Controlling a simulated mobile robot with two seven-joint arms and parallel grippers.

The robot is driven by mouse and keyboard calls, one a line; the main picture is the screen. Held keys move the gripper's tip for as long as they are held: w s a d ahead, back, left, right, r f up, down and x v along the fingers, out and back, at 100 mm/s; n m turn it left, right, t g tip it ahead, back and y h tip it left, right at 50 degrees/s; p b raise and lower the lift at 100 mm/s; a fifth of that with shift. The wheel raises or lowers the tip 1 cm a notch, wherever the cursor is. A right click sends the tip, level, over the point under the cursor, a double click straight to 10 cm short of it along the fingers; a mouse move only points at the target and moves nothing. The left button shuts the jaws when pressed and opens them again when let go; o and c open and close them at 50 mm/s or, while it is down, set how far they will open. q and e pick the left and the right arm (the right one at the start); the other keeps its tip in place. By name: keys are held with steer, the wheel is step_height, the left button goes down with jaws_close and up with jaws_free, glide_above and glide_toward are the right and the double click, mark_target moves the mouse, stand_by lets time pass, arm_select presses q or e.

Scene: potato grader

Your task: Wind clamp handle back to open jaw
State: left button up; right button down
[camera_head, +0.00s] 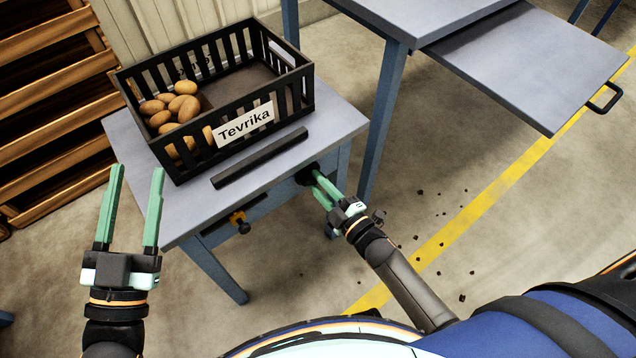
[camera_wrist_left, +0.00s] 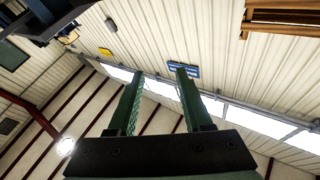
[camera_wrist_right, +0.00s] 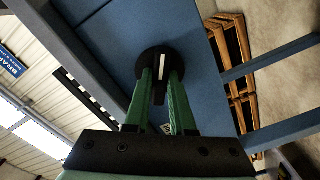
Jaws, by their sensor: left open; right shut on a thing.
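The black round clamp handle (camera_head: 305,176) sits on the front side of the grey-topped table. In the right wrist view it is a dark disc (camera_wrist_right: 158,58) with a white stripe and a black grip. My right gripper (camera_head: 320,190) is shut on that grip, which lies between its two green fingers. The fingers partly hide the handle in the head view. A long black bar (camera_head: 260,158), perhaps the jaw, lies on the tabletop in front of the crate. My left gripper (camera_head: 133,172) is open and empty, its fingers pointing up, left of the table.
A black slatted crate (camera_head: 297,95) labelled Tevrika holds several potatoes (camera_head: 178,104) on the table (camera_head: 125,135). An orange and black knob (camera_head: 240,221) is on the table's front side. Wooden pallets (camera_head: 60,110) stand at left. A larger table (camera_head: 430,15) with a grey panel is at right.

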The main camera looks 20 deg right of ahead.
steer(key=n, duration=0.3)
steer(key=shift+f+n+b, duration=0.1)
steer(key=shift+n+b, duration=0.2)
steer(key=shift+b, duration=0.05)
arm_select(q)
steer(key=s+r+m+t+h, duration=0.1)
steer(key=s+r+m+h, duration=0.2)
steer(key=r, duration=0.3)
steer(key=shift+s+d+r+t+h, duration=0.15)
steer(key=shift+d+r+t+h, duration=0.25)
steer(key=shift+h, duration=0.3)
arm_select(e)
steer(key=shift+n, duration=1.4)
steer(key=c, duration=0.8)
jaws_free()
steer(key=shift+o, duration=0.2)
steer(key=shift+s, duration=0.1)
